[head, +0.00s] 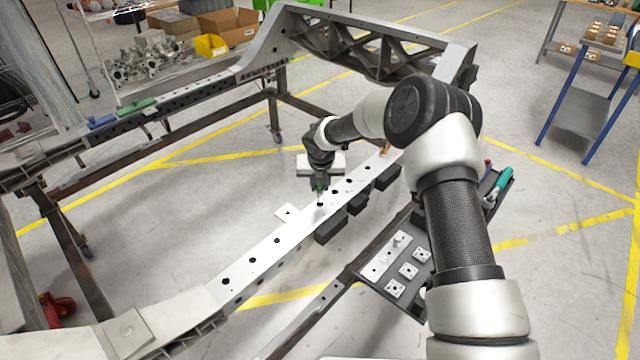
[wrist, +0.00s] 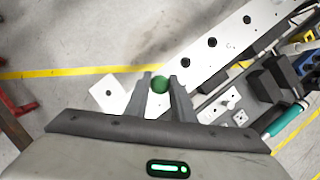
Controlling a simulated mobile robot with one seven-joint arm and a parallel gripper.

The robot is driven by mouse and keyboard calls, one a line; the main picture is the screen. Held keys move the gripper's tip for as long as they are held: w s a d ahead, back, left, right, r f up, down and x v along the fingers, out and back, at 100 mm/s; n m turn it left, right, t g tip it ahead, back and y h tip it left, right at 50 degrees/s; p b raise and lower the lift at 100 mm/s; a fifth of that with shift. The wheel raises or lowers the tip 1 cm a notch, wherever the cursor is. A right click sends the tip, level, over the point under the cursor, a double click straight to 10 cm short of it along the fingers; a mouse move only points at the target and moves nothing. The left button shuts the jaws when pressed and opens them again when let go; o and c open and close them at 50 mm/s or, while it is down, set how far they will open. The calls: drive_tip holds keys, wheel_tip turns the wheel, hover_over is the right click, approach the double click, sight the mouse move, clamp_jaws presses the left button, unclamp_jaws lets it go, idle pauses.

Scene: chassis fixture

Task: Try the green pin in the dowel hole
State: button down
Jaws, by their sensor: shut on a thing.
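The green pin (wrist: 160,84) is between the two fingertips of my gripper (wrist: 161,88) in the wrist view. My gripper is shut on it. In the head view my gripper (head: 319,186) points down over the pale chassis rail, and a bit of the green pin (head: 320,188) shows below it. The rail (head: 262,262) has a row of dark holes along its top. One dark hole (head: 320,204) lies just under the pin. I cannot tell whether the pin's tip touches the rail or is in a hole; the tip is hidden in the wrist view.
A small plate tab (head: 287,212) sticks out left of the rail. Dark blocks (head: 332,228) line its right side. A dark tray (head: 378,284) with several square metal pieces and a green-handled tool (head: 503,181) stand to the right. Open floor lies left of the rail.

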drive_tip(key=shift+f, duration=0.25)
drive_tip(key=shift+f+b, duration=0.8)
drive_tip(key=shift+f, duration=0.25)
drive_tip(key=shift+r, duration=0.1)
drive_tip(key=c, duration=1.4)
unclamp_jaws()
drive_tip(key=shift+c, duration=0.2)
wheel_tip(320, 180, up, 9)
drive_tip(key=p, duration=0.7)
